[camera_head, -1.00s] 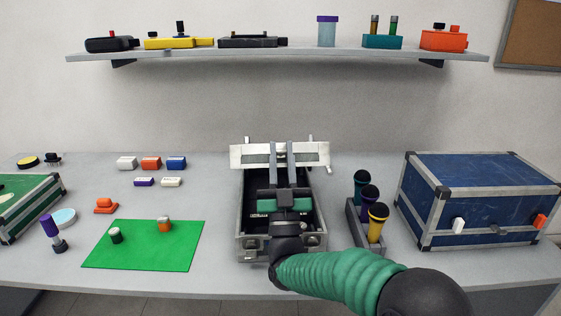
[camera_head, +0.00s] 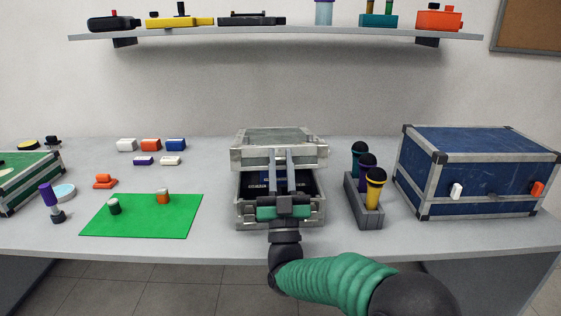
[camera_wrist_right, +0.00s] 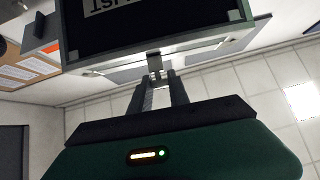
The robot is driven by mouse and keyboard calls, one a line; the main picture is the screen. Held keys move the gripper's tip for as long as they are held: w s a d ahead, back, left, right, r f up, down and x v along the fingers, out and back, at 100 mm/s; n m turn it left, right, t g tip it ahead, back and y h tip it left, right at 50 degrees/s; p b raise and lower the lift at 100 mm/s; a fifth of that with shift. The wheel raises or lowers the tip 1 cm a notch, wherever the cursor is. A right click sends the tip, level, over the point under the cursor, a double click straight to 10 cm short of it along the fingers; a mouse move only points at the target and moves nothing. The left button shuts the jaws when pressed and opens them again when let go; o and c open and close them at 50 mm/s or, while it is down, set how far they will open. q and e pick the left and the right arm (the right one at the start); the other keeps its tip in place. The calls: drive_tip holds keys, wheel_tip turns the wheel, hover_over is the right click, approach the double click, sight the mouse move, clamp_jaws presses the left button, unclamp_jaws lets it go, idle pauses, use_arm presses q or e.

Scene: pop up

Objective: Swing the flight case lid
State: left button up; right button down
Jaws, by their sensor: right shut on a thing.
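The small flight case stands in the middle of the table, its grey metal-edged base (camera_head: 245,215) open toward me. Its lid (camera_head: 280,136) is partly open, tilted above the base, with the top panel visible. My right gripper (camera_head: 280,153) reaches over the base, its fingers shut on a small tab at the lid's front edge. The right wrist view shows the fingertips (camera_wrist_right: 156,82) closed around this tab (camera_wrist_right: 154,62), under the lid's dark inner face (camera_wrist_right: 140,25) with partial white lettering. My arm hides part of the case's front. My left gripper is not in view.
A holder (camera_head: 365,207) with three microphones stands just right of the case. A large blue case (camera_head: 480,170) is farther right. A green mat (camera_head: 140,216) with two small pieces lies left. A shelf (camera_head: 280,33) with several devices hangs above.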

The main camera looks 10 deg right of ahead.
drive_tip(key=shift+s+f+b, duration=0.1)
drive_tip(key=shift+f+b, duration=0.25)
drive_tip(key=shift+f, duration=0.35)
idle(0.5)
drive_tip(key=c, duration=1.6)
unclamp_jaws()
drive_tip(key=o, duration=0.4)
drive_tip(key=shift+d, duration=0.1)
drive_tip(key=shift+c, duration=0.2)
